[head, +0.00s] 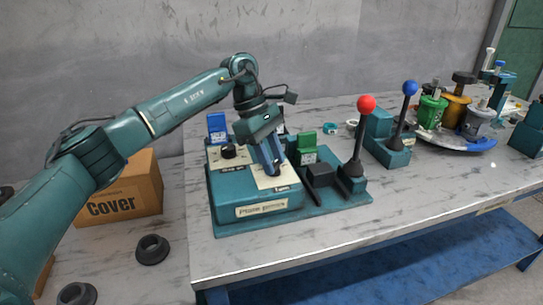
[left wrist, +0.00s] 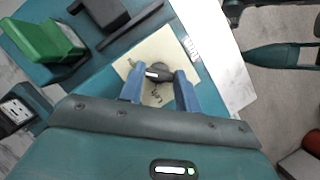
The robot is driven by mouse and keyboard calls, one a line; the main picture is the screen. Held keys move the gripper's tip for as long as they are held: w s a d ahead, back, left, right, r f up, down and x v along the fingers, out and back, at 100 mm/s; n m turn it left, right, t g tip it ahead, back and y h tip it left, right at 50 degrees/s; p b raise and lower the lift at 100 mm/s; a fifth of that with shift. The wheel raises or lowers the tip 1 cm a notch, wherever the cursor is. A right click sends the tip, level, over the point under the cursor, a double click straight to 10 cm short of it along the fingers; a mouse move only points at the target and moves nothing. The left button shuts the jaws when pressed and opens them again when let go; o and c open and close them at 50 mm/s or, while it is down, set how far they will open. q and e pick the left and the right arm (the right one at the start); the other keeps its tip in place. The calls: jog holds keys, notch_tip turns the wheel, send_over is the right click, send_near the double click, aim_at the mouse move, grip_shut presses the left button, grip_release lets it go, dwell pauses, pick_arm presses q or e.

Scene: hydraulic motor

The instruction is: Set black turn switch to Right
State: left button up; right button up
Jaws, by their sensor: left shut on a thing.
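The black turn switch (left wrist: 160,73) sits on a cream plate (left wrist: 153,48) and shows between my left fingers in the left wrist view. A small white mark shows on its near side. My left gripper (head: 275,169) reaches down onto the right part of the teal control box (head: 240,196) in the head view, where its fingers hide the switch. In the left wrist view, the blue fingers of the left gripper (left wrist: 160,92) stand on either side of the switch, shut on it. I cannot read which setting it points to. My right gripper is not in view.
Another black knob (head: 228,151) is on the box's left part. A green block (head: 307,141), a red-ball lever (head: 366,104) and a blue-ball lever (head: 410,88) stand to the right. A "Cover" carton (head: 125,195) and black rings (head: 152,249) lie left. The table's front right is clear.

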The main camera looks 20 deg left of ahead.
pick_arm(q)
jog(key=o, duration=1)
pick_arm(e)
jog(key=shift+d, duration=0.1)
pick_arm(q)
jog(key=p+v, duration=0.1)
jog(key=v, duration=1.2)
jog(key=shift+r, duration=0.1)
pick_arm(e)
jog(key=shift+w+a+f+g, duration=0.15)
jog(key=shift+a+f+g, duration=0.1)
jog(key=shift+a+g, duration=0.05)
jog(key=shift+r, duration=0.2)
